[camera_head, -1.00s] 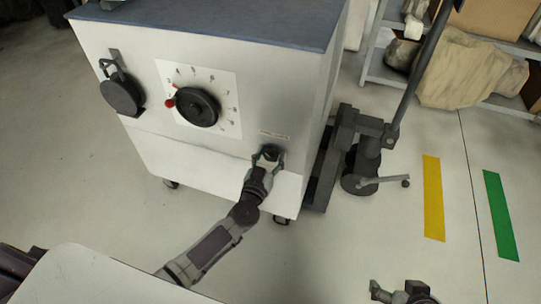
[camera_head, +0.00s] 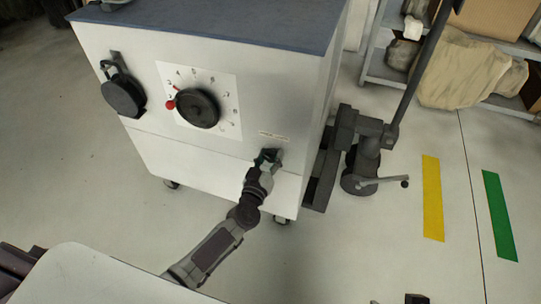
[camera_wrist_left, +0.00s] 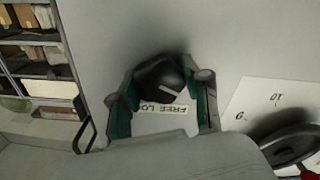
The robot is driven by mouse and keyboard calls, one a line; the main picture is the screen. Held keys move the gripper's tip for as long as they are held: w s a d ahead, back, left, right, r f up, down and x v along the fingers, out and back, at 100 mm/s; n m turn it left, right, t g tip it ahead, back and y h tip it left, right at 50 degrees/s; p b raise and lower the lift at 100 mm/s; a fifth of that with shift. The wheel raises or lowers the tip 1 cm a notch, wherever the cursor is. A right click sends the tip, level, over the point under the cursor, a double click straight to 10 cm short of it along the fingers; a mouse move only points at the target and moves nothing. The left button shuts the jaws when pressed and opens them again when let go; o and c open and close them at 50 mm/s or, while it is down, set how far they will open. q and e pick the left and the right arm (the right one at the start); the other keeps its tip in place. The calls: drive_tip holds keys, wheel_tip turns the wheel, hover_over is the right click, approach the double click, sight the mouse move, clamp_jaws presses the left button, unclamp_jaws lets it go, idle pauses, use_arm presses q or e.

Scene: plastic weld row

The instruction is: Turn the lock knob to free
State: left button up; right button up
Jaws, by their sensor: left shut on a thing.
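The dark lock knob (camera_wrist_left: 160,78) sits on the front panel of the white cabinet (camera_head: 220,165), at its lower right, below a small label. My left gripper (camera_head: 268,157) reaches up to it and is shut on it. In the left wrist view the green-padded fingers stand on either side of the knob, which carries a light mark. The label (camera_wrist_left: 165,108) beside it shows upside down and reads "FREE LO", with the rest hidden by a finger. Only a small dark part of my right gripper (camera_head: 416,299) shows at the bottom edge.
A numbered dial (camera_head: 197,108) with a red-tipped pointer is on the same panel, left of the knob. A black round part (camera_head: 123,97) hangs farther left. A pallet-jack-like device (camera_head: 365,165) stands right of the cabinet. Floor in front is open.

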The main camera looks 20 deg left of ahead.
use_arm(q)
drive_tip(key=n, duration=0.5)
drive_tip(key=shift+f+n, duration=0.1)
drive_tip(key=shift+n, duration=0.2)
drive_tip(key=n+b, duration=0.1)
drive_tip(key=n, duration=0.3)
drive_tip(key=shift+n+b, duration=0.4)
drive_tip(key=shift+n, duration=1.8)
use_arm(e)
drive_tip(key=w+a+r+t+y, duration=0.1)
drive_tip(key=w+a+r+t, duration=0.1)
drive_tip(key=w, duration=0.5)
drive_tip(key=shift+w+a+r+t, duration=0.3)
drive_tip(key=shift+r+t, duration=0.3)
drive_tip(key=shift+t, duration=0.7)
use_arm(q)
drive_tip(key=o, duration=1.2)
drive_tip(key=shift+c, duration=0.2)
drive_tip(key=s, duration=1.2)
drive_tip(key=shift+a, duration=0.25)
